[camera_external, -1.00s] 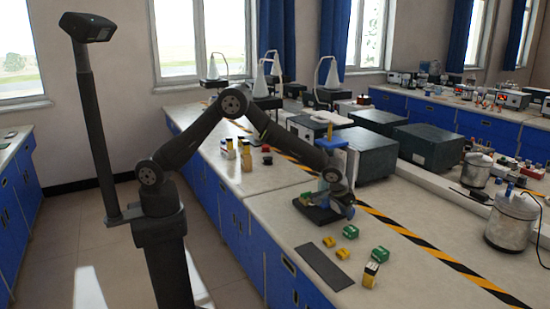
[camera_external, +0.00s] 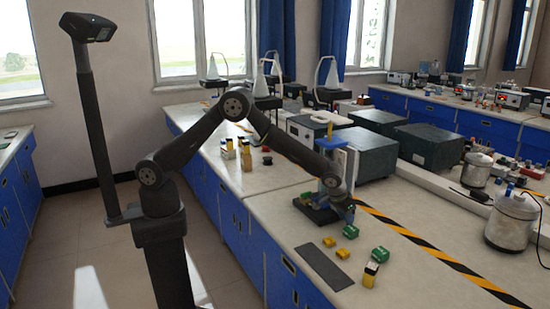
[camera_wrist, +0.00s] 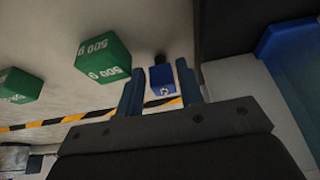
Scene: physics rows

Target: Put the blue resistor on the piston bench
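A small blue block with a black end (camera_wrist: 162,80), which looks like the blue resistor, shows in the wrist view beyond and between my gripper's two blue fingers. My gripper (camera_wrist: 160,88) is open, with a visible gap at the block's left side; I cannot tell whether the right finger touches it. In the external view my gripper (camera_external: 346,212) is low beside a dark base with a blue-topped post (camera_external: 330,143), probably the piston bench. The arm hides part of this stand, and the blue block cannot be made out there.
Green 500 g blocks (camera_wrist: 103,59) lie left of the fingers in the wrist view. Yellow blocks (camera_external: 329,241), a green block (camera_external: 380,254) and a dark flat plate (camera_external: 325,266) lie on the counter nearer the camera. A grey box (camera_external: 369,153) stands behind the arm.

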